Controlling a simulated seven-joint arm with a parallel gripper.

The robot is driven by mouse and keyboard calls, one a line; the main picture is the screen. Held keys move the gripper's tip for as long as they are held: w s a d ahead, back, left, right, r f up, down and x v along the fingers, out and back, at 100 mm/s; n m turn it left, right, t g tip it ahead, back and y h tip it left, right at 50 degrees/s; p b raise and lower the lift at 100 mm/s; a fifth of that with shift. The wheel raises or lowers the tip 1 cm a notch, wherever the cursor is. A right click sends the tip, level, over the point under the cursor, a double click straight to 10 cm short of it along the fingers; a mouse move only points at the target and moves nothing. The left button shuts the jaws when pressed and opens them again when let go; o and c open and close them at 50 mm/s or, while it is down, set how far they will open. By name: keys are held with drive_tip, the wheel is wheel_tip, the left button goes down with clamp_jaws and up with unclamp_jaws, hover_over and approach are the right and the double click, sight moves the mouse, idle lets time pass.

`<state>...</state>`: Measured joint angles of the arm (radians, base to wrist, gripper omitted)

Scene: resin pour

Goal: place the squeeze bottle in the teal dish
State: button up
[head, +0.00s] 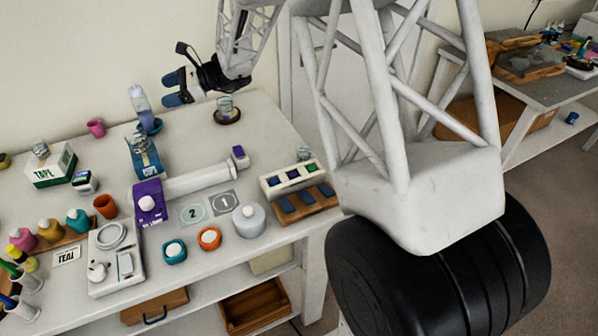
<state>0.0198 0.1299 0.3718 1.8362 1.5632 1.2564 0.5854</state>
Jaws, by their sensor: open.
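The squeeze bottle (139,100), pale with a lilac lower part, is at the back of the white table. Its base appears to be within the small blue-teal dish (155,128), whose rim shows around the bottle's foot. The bottle looks about upright, with a slight lean in the picture. My gripper (168,88) is open and empty, just right of the bottle's upper part, its blue fingertips pointing left. A gap shows between the fingertips and the bottle.
A pink cup (96,127) stands left of the dish, and a blue box (146,160) is close in front. A jar on a dark round coaster (228,117) is to the right. The front holds several jars.

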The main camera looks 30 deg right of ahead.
drive_tip(key=s+d+r+n+h, duration=0.1)
drive_tip(key=s+d+n+h, duration=0.4)
drive_tip(key=s, duration=1.1)
drive_tip(key=s+d+r+n+h, duration=0.2)
drive_tip(key=s+d+n+h, duration=0.3)
drive_tip(key=s, duration=1.1)
drive_tip(key=s+d+r+n+g+h, duration=0.1)
drive_tip(key=s+d+n+h, duration=0.4)
drive_tip(key=s, duration=1.1)
drive_tip(key=n, duration=0.2)
drive_tip(key=shift+d+r+n, duration=0.2)
drive_tip(key=shift+d+n, duration=0.15)
drive_tip(key=shift+n, duration=0.05)
